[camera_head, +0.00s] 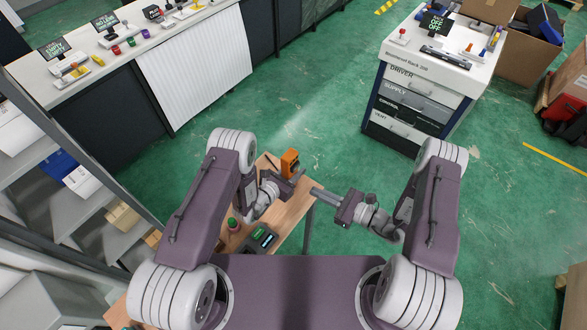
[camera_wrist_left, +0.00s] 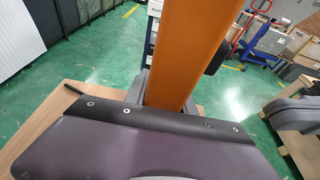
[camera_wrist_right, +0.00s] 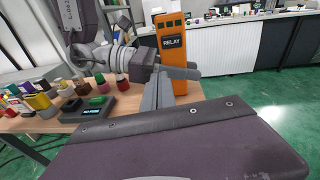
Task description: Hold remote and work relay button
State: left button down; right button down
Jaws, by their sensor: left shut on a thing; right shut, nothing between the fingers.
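The orange remote (camera_head: 290,160) stands upright in my left gripper (camera_head: 288,176), above the wooden table. In the right wrist view the remote (camera_wrist_right: 174,60) shows a dark RELAY label and small green marks near its top. In the left wrist view the remote (camera_wrist_left: 188,50) has a dark rounded part (camera_wrist_left: 216,57) sticking out on its right side. My left gripper is shut on the remote's lower part. My right gripper (camera_head: 316,191) is shut and empty, pointing towards the remote from the right, with a gap between them in the head view.
The wooden table (camera_head: 291,211) carries a dark device with a green display (camera_head: 262,238) and a red-and-green item (camera_head: 233,224). In the right wrist view several coloured items stand on the table at left. A drawer cabinet (camera_head: 418,92) stands farther back; green floor lies between.

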aim_at(295, 167)
jog(key=s+d+f+n+g+h, duration=0.1)
jog(key=s+f+n+g+h, duration=0.25)
jog(key=g, duration=0.25)
jog(key=w+d+r+n+h, duration=0.1)
jog(key=w+d+r+n, duration=0.1)
jog(key=r, duration=0.5)
jog(key=shift+w+d+r+h, duration=0.2)
jog(key=shift+w+d+h, duration=0.2)
jog(key=shift+w, duration=0.45)
jog(key=shift+n, duration=0.25)
jog(key=w+a, duration=0.5)
jog(key=a, duration=0.2)
jog(key=shift+w+a, duration=0.2)
dwell(0.6)
